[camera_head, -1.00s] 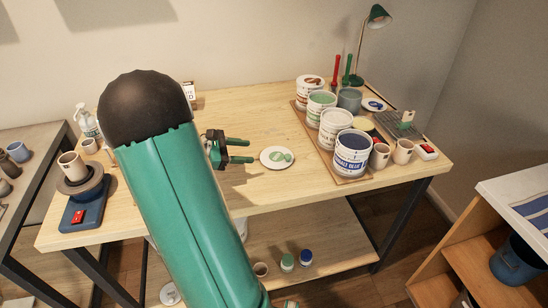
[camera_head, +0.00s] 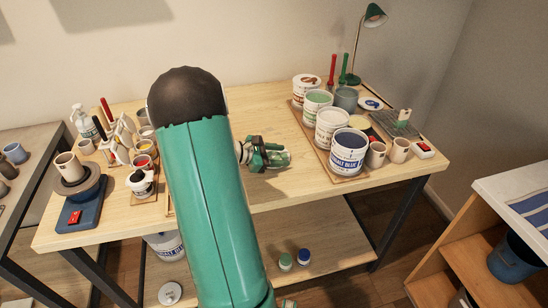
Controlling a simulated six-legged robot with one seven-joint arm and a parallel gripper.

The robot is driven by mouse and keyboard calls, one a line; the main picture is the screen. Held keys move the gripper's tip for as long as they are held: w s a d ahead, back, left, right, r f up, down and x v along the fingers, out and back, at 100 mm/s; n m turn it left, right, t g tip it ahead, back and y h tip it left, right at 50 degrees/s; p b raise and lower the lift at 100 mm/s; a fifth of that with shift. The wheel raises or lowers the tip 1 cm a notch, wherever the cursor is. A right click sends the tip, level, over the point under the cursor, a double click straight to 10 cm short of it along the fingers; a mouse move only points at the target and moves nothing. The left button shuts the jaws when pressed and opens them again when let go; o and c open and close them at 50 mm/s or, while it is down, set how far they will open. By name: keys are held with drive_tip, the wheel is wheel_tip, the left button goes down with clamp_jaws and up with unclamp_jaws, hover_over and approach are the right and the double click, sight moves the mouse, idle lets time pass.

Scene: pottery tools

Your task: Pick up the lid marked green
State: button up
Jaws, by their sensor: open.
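My gripper (camera_head: 284,160) is open, low over the middle of the wooden table. Its fingers point right and lie over the white lid with a green mark (camera_head: 268,169), of which only small parts show around and below the fingers. I cannot tell whether the fingers touch the lid. My green arm covers part of the table to the left of the gripper.
Several glaze buckets stand on a board to the right, with the cobalt blue one (camera_head: 348,153) nearest. Two beige cups (camera_head: 399,150) are beside it. Jars, tools and a banding wheel (camera_head: 78,183) crowd the left. A green lamp (camera_head: 375,15) stands at the back.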

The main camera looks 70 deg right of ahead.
clamp_jaws()
drive_tip(key=shift+r, duration=0.1)
